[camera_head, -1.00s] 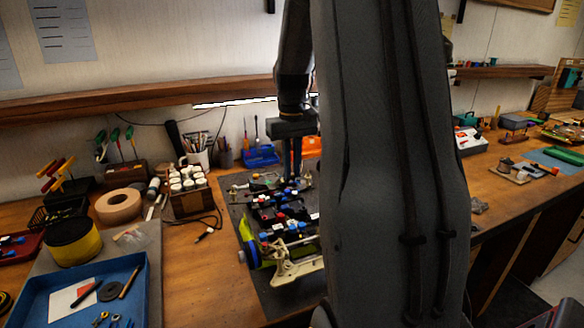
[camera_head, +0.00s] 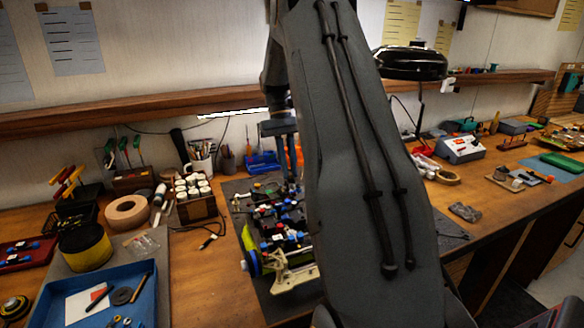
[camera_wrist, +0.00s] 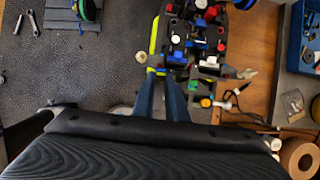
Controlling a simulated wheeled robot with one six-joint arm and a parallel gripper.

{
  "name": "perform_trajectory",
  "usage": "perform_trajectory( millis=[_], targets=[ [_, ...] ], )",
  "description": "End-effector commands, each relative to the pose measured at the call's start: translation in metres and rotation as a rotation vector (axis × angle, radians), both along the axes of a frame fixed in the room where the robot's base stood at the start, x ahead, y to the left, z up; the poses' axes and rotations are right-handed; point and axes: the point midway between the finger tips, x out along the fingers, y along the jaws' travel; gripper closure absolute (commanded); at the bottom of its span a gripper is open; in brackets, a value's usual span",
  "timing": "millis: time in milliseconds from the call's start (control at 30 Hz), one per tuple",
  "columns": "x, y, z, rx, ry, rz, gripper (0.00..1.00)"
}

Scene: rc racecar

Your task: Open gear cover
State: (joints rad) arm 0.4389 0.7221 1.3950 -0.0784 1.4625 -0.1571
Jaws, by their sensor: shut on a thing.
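The RC car (camera_head: 277,258) stands on a dark mat on the workbench, its right part hidden behind my arm in the head view. In the wrist view the car's chassis (camera_wrist: 205,45) shows red, blue and black parts and a yellow-green side strip. My gripper (camera_wrist: 168,80) points down at one end of the car, its fingers close together on a small part there. That part, apparently the gear cover, is mostly hidden by the fingers. In the head view my gripper (camera_head: 290,172) is low over the far end of the car, its tips partly hidden.
A blue tray (camera_head: 150,305) with small tools is at front left. A tape roll (camera_head: 126,210), a yellow-black container (camera_head: 85,247) and a box of white bottles (camera_head: 197,206) stand left of the car. A black lamp (camera_head: 412,63) is behind my arm. The bench right of the mat has free room.

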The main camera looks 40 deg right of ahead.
Motion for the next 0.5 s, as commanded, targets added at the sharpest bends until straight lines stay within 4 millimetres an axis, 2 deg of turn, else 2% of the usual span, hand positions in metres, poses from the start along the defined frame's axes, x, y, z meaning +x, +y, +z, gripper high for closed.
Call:
perform_trajectory(
  millis=[200,500],
  targets=[
    [0.012,-0.003,0.003,0.039,0.157,0.001,1.00],
    [0.021,-0.006,0.007,0.076,0.295,0.001,1.00]
  ],
)
